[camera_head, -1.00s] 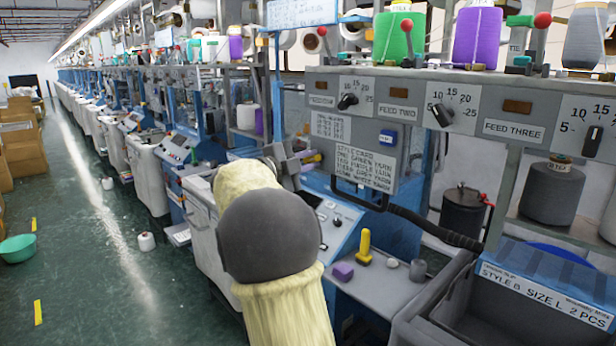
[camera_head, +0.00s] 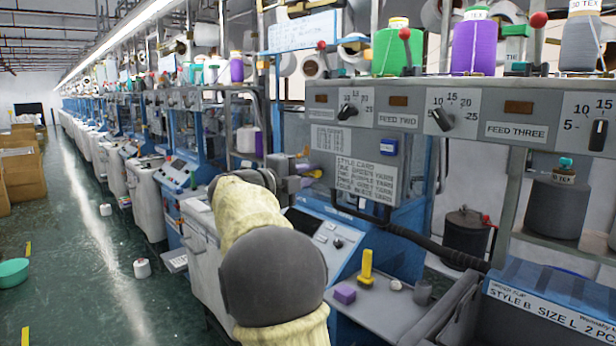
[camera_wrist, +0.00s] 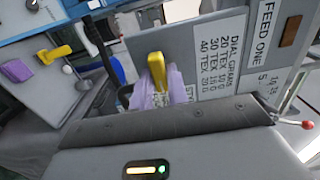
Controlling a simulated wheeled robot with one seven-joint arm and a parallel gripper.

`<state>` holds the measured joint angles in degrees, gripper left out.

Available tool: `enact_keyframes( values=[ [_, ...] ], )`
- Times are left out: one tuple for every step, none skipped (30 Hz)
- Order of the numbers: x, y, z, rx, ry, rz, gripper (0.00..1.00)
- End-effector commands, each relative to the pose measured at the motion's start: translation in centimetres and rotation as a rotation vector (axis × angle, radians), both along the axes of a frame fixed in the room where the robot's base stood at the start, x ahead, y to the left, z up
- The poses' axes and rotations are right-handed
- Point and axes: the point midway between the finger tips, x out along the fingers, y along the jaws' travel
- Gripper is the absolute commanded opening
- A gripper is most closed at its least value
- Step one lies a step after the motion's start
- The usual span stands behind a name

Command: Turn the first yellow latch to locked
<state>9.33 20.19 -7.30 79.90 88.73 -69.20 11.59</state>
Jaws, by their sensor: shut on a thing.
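A yellow latch (camera_wrist: 157,70) stands out from the grey machine panel near the FEED ONE label. In the wrist view my gripper (camera_wrist: 163,92) has its pale lilac fingers on both sides of the latch and is shut on it. The latch's long end points toward the top of that picture, slightly tilted; its base is hidden by the fingers. In the head view a small yellow part of the latch (camera_head: 313,174) shows beside my gripper (camera_head: 297,183), at the panel's left edge. I cannot read any locked mark there.
A grey shelf (camera_head: 385,305) below holds a yellow upright tool (camera_head: 366,268), a purple block (camera_head: 345,294) and small grey pieces.

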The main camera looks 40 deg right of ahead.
Motion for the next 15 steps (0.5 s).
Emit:
enact_keyframes(
  values=[
    [0.00, 0.00, -0.15, 0.002, 0.001, -0.001, 0.00],
    [0.00, 0.00, -0.15, 0.002, 0.001, -0.001, 0.00],
    [0.00, 0.00, -0.16, 0.003, 0.002, -0.001, 0.22],
    [0.00, 0.00, -0.16, 0.002, 0.002, -0.001, 0.28],
    [0.00, 0.00, -0.15, 0.002, 0.002, -0.001, 0.34],
    [0.00, 0.00, -0.13, 0.002, 0.002, -0.001, 0.37],
    [0.00, 0.00, -0.12, 0.002, 0.002, -0.001, 0.37],
    [0.00, 0.00, -0.12, 0.002, 0.002, -0.001, 0.37],
    [0.00, 0.00, -0.10, 0.001, 0.002, -0.001, 0.37],
    [0.00, 0.00, -0.09, 0.001, 0.002, -0.001, 0.37],
    [0.00, 0.00, -0.08, 0.001, 0.002, -0.001, 0.37],
    [0.00, 0.00, -0.07, 0.001, 0.002, -0.001, 0.37],
    [0.00, 0.01, -0.07, 0.001, 0.002, -0.001, 0.37],
    [0.00, 0.05, -0.07, 0.001, 0.002, 0.000, 0.37],
    [0.01, 0.15, -0.08, 0.001, 0.001, 0.000, 0.37]
  ],
)
